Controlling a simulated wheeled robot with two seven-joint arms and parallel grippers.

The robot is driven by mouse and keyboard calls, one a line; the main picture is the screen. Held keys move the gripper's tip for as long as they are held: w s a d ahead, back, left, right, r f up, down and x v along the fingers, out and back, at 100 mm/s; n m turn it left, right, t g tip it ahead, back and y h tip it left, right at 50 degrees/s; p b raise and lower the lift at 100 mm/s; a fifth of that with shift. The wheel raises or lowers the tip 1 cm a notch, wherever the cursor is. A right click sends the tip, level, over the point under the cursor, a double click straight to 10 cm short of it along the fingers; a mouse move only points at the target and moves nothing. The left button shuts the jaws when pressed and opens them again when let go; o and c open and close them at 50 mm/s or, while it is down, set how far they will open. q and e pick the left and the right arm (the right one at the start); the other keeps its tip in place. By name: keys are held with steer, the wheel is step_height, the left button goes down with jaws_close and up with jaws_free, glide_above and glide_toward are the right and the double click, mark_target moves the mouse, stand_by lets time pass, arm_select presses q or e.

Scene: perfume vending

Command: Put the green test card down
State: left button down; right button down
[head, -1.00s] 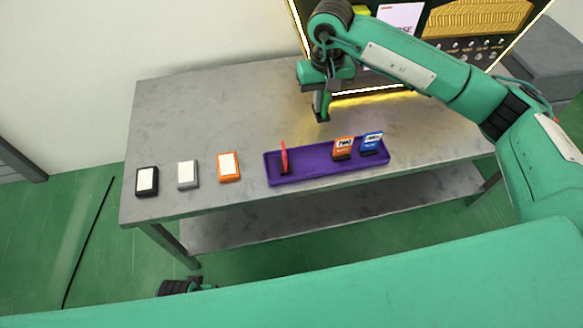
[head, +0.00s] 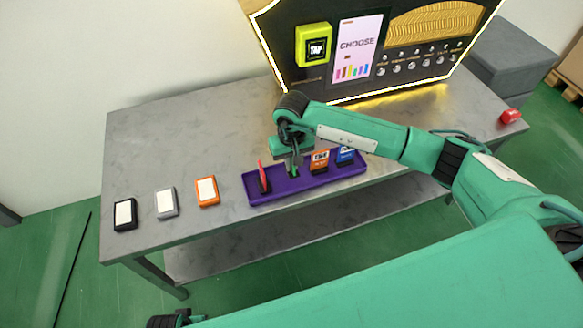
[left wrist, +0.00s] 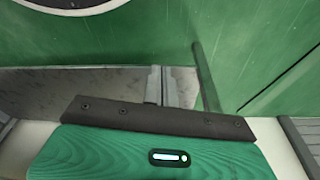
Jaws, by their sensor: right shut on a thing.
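My right gripper (head: 293,174) is over the purple tray (head: 302,194), between the red card (head: 264,178) and the orange card (head: 319,161). It is shut on the green test card, which is mostly hidden by the fingers; I cannot tell whether its lower edge touches the tray. The blue card (head: 345,155) stands at the tray's right end.
Black (head: 124,215), grey (head: 166,204) and orange (head: 207,191) boxes with white labels lie left of the tray. The vending machine (head: 298,62), with a yellow-green TAP reader (head: 314,45), stands behind. A red object (head: 511,116) is at the table's right edge.

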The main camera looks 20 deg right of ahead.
step_height(320, 180, down, 3)
steer(key=shift+r, duration=0.1)
arm_select(q)
steer(key=shift+f, duration=0.15)
arm_select(e)
steer(key=shift+f, duration=0.2)
arm_select(q)
steer(key=shift+f, duration=0.1)
arm_select(e)
steer(key=shift+f, duration=0.1)
steer(key=c, duration=1.6)
jaws_free()
steer(key=shift+o, duration=0.2)
arm_select(q)
steer(key=shift+r, duration=0.55)
